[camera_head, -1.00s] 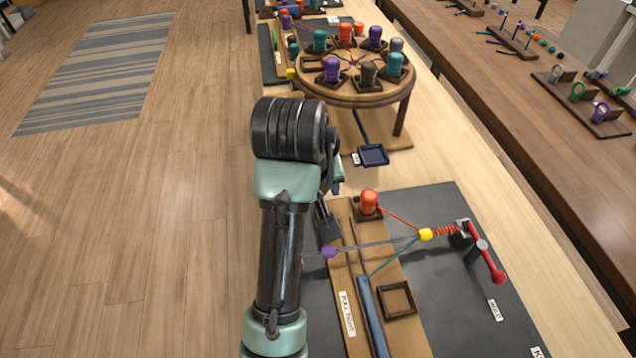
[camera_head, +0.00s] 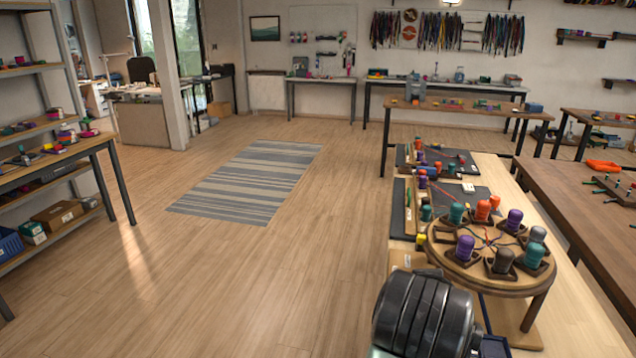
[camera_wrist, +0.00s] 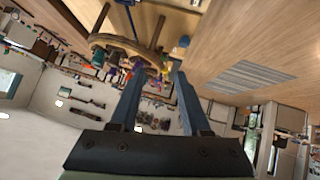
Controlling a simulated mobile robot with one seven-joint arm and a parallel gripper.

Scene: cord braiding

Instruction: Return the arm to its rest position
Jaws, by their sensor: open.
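In the head view, a black ribbed joint of my arm (camera_head: 425,315) shows at the bottom right, in front of the round wooden braiding stand (camera_head: 482,284). The round stand also shows there, tilted, at the upper left (camera_wrist: 105,40). It lies beyond the fingertips, and nothing touches them.
Spools in several colours sit on the stand, on a long pale table. A brown table (camera_head: 590,215) runs along the right. A striped rug (camera_head: 248,180) lies on open floor to the left. Shelves (camera_head: 30,130) stand at the far left, and more worktables are at the back.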

